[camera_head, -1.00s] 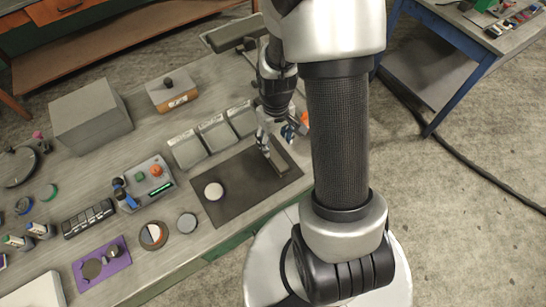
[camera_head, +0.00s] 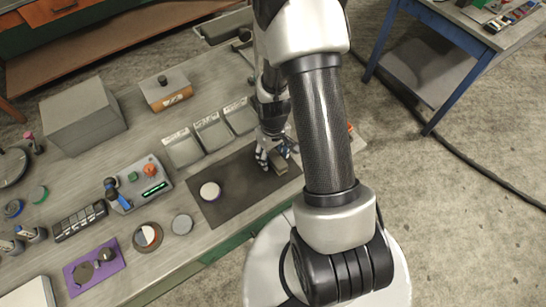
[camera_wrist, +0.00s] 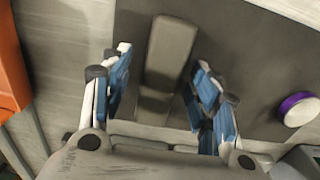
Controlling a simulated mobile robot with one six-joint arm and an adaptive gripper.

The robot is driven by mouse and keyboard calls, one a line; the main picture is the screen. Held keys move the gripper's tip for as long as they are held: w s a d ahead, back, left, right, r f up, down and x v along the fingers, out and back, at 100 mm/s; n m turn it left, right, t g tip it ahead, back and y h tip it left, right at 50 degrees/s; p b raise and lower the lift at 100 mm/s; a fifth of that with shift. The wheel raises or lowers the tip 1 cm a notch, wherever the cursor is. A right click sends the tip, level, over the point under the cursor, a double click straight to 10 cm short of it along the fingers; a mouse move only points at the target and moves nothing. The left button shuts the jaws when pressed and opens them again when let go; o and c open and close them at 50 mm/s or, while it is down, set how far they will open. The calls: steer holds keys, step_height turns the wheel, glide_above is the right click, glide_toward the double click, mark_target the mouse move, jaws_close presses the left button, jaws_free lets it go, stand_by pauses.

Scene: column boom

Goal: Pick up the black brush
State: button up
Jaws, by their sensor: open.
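The brush (camera_wrist: 172,45) looks like a long grey-brown block with rounded edges, more grey than black. It lies on a dark mat (camera_wrist: 235,45). In the wrist view it sits between the two blue-and-white fingers of my gripper (camera_wrist: 162,58), with a gap on either side. Its lower end narrows towards the palm. In the head view my gripper (camera_head: 269,158) is low over the right part of the mat (camera_head: 235,200), and the brush (camera_head: 281,168) shows just right of the fingers. My gripper is open and holds nothing.
A round white piece with a purple rim (camera_head: 210,191) lies on the mat left of my gripper. Several grey bins (camera_head: 212,132) stand behind the mat. An orange object (camera_wrist: 10,65) edges the wrist view.

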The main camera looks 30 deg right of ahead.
mark_target(273, 154)
steer(key=c, duration=1.3)
steer(key=shift+r, duration=0.1)
step_height(273, 154, up, 20)
steer(key=p, duration=0.5)
steer(key=o, duration=0.7)
steer(key=c, duration=0.4)
steer(key=shift+c, duration=0.2)
